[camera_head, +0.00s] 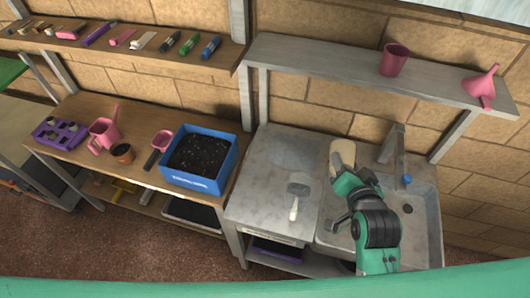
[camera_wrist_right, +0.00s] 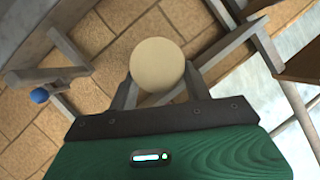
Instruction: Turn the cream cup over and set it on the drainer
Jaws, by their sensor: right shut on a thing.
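The cream cup (camera_head: 343,151) is held in my right gripper (camera_head: 347,175), above the back of the sink near the tap. In the right wrist view the cup shows as a plain round cream face (camera_wrist_right: 157,65) between the two fingers of the gripper (camera_wrist_right: 160,90). I cannot tell for certain whether that face is its base. The grey draining surface (camera_head: 262,190) lies left of the basin, under the shelf. The cup is apart from it, up and to the right. My left gripper is not in view.
The sink basin (camera_head: 423,228) has a grey tap (camera_head: 392,150) with a blue tip close right of the cup. A grey tool with a pale handle (camera_head: 294,207) lies on the draining surface. A blue soil box (camera_head: 200,183) stands left.

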